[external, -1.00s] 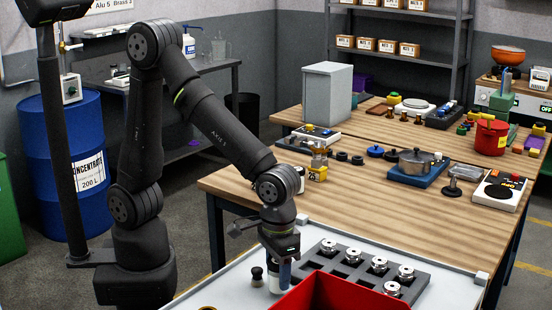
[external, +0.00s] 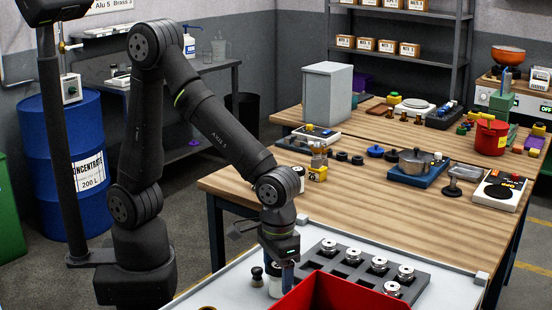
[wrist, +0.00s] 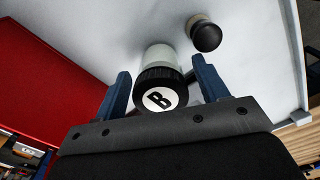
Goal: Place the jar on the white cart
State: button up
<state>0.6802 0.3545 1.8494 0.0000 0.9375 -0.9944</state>
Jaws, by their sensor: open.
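The jar has a pale body (wrist: 159,56) and a black lid marked B; it also shows in the external view (external: 275,287), upright on the white cart top (external: 225,285). My gripper (wrist: 161,68) is open, with one blue finger on each side of the jar in the wrist view. A gap shows between the jar and the right finger; the left finger is very close to it. In the external view my gripper (external: 281,268) is just above and beside the jar, whose lower end is partly hidden by the red bin.
A small dark-capped item (wrist: 205,35) stands close to the jar. A red bin (external: 340,294) is beside my gripper. A grey tray (external: 420,278) with several metal parts lies behind it. The wooden table (external: 245,187) is beyond the cart.

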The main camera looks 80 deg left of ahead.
notch_tip(320, 180, up, 12)
jog(key=shift+f, duration=0.15)
jog(key=shift+f, duration=0.1)
dwell(0.3)
notch_tip(320, 180, down, 12)
jog(key=shift+f, duration=0.2)
notch_tip(320, 180, up, 4)
jog(key=shift+f, duration=0.2)
jog(key=shift+r, duration=0.35)
jog(key=shift+f, duration=0.1)
